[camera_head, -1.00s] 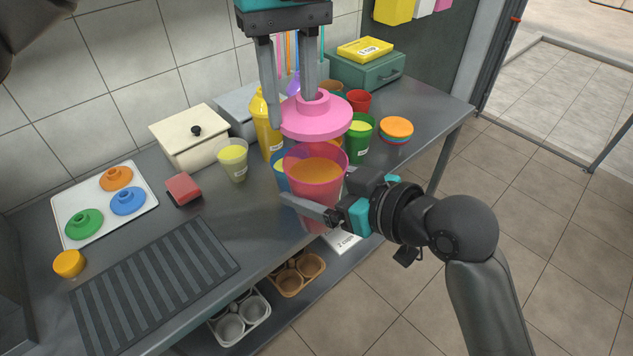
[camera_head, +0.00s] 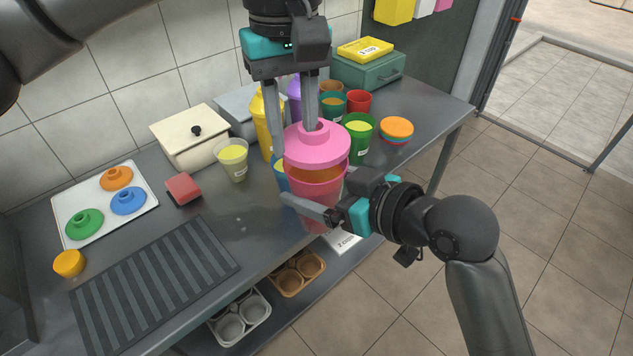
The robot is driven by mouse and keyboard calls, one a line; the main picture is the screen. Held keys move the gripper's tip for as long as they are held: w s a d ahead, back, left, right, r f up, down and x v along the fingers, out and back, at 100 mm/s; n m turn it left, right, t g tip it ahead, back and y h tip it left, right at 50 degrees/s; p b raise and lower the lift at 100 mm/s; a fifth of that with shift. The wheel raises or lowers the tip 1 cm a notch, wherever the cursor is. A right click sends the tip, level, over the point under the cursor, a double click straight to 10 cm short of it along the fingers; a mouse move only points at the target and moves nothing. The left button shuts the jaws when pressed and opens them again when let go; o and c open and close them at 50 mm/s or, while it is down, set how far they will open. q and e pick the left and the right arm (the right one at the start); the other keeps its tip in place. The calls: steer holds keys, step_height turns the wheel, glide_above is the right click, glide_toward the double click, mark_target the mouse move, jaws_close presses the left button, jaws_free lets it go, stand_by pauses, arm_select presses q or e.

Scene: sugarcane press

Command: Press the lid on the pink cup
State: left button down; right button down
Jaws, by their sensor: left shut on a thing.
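The pink lid (camera_head: 317,151), with a round raised knob, is at the mouth of the pink cup (camera_head: 317,192). A strip of the cup's orange contents shows below the lid's front edge, so the lid does not sit flush there. I cannot tell whether it touches the rim at the back. My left gripper (camera_head: 294,139) comes down from above with its fingers at the lid and is shut on it. My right gripper (camera_head: 318,208) is shut on the cup from the right, one finger across its front. The other finger is hidden. The cup looks upright at the table's front edge.
Behind the cup stand a yellow bottle (camera_head: 265,125), a green cup (camera_head: 359,137) and a red cup (camera_head: 358,101). A pale cup (camera_head: 232,158) stands left. A white tray (camera_head: 146,180) holds coloured lids. Lower trays (camera_head: 243,318) sit under the table.

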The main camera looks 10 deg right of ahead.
mark_target(294, 142)
stand_by(0.6)
arm_select(q)
steer(key=shift+f, duration=0.85)
steer(key=shift+s+f, duration=0.1)
steer(key=shift+f, duration=0.75)
stand_by(0.5)
steer(key=shift+r, duration=0.4)
steer(key=shift+f, duration=0.6)
stand_by(2.0)
steer(key=shift+r, duration=0.15)
steer(key=shift+r, duration=0.3)
steer(key=shift+r, duration=0.4)
stand_by(0.7)
steer(key=shift+f, duration=0.45)
